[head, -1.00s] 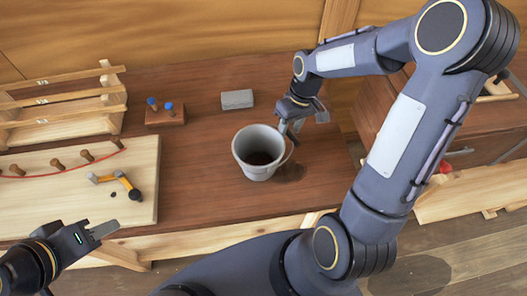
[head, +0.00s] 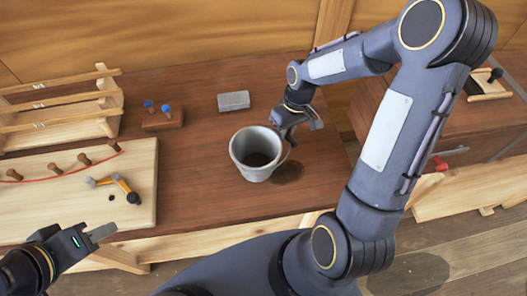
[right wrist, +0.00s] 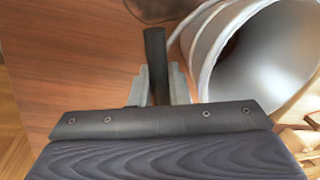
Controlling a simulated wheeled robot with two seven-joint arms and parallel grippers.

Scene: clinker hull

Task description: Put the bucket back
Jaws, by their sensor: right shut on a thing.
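The grey bucket (head: 240,163) is on or just above the brown worktop, upright, with a dark inside. My right gripper (head: 290,125) is at its far right rim. In the right wrist view my gripper (right wrist: 157,90) is shut on the bucket's dark handle grip (right wrist: 155,50), with the bucket's open mouth (right wrist: 235,45) to the right. A dark round patch (head: 288,173) lies right of the bucket; I cannot tell whether it is a mark or a shadow. My left gripper (head: 95,238) hangs at the lower left, away from the bucket; its opening is unclear.
A grey block (head: 233,100) lies behind the bucket. A small wooden stand with blue-topped pegs (head: 163,118) and a wooden rack (head: 60,105) are left.

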